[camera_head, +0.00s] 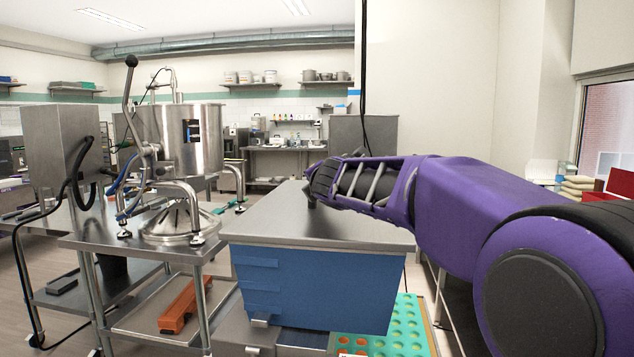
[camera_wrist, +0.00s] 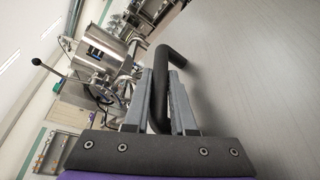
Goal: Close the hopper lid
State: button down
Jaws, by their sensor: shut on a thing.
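The hopper has a blue body (camera_head: 310,288) and a flat grey lid (camera_head: 285,225). In the head view the lid lies across the top of the blue body and looks about level; I cannot tell whether a small gap is left. My gripper (camera_head: 312,198) is at the lid's far right part, with my purple arm reaching in from the right. In the wrist view my gripper (camera_wrist: 165,80) is shut on a black bent handle (camera_wrist: 177,58), and the grey lid surface (camera_wrist: 250,75) fills the right. The handle is mostly hidden in the head view.
A steel kettle (camera_head: 200,135) with a lever stands on a steel cart (camera_head: 110,240) at the left. A green moulded tray (camera_head: 405,330) lies below the hopper at the right. An orange tool (camera_head: 185,305) lies on the cart's lower shelf.

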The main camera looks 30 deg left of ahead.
jog(key=shift+f, duration=0.1)
jog(key=c, duration=0.8)
grip_release()
jog(key=shift+o, duration=0.2)
jog(key=shift+s+d, duration=0.1)
